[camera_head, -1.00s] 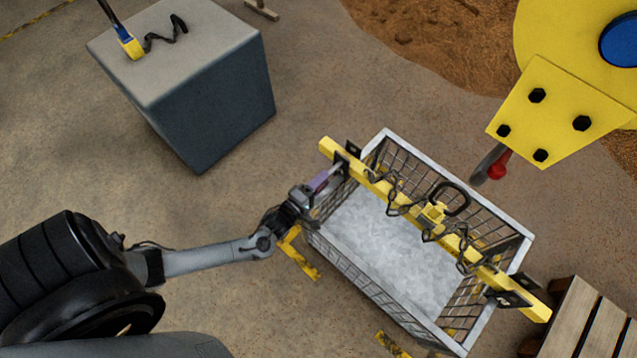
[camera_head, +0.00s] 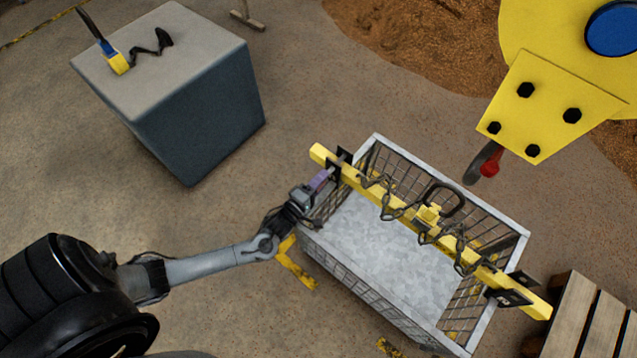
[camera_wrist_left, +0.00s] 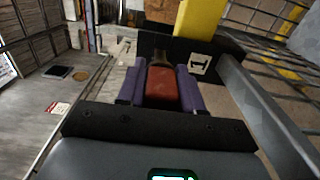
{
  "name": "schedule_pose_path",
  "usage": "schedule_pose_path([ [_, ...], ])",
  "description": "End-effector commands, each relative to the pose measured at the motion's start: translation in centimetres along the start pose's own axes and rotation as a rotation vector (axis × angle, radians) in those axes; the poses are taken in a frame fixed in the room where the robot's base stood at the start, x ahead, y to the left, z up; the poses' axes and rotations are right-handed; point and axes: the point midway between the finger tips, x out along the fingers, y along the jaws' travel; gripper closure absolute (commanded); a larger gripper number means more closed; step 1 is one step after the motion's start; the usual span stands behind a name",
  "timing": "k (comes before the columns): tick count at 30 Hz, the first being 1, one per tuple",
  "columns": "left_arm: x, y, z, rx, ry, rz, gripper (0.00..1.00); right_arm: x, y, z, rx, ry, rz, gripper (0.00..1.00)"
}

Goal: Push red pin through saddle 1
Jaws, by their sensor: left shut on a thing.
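In the wrist view the red pin (camera_wrist_left: 161,90) is clamped between the two purple finger pads of my left gripper (camera_wrist_left: 160,88). Its far, darker end points at a black plate marked "1" (camera_wrist_left: 199,64), which is saddle 1, beside the yellow beam (camera_wrist_left: 197,18). Whether the tip is inside the plate's hole cannot be told. In the head view my left gripper (camera_head: 319,181) is at saddle 1 (camera_head: 337,164), near the left end of the yellow beam (camera_head: 385,195); the pin is hidden there. My right gripper is not in view.
A grey block (camera_head: 200,125) stands at upper left; a wooden pallet (camera_head: 575,320) is at lower right.

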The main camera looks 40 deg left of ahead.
Motion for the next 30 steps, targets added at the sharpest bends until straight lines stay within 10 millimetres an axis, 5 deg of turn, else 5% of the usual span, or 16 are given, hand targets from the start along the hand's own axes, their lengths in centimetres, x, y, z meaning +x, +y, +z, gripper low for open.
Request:
schedule_pose_path([
  [30, 3.5, 0.0, 0.0, 0.0, 0.001, 0.001, 1.0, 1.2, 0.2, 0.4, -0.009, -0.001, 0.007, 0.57],
])
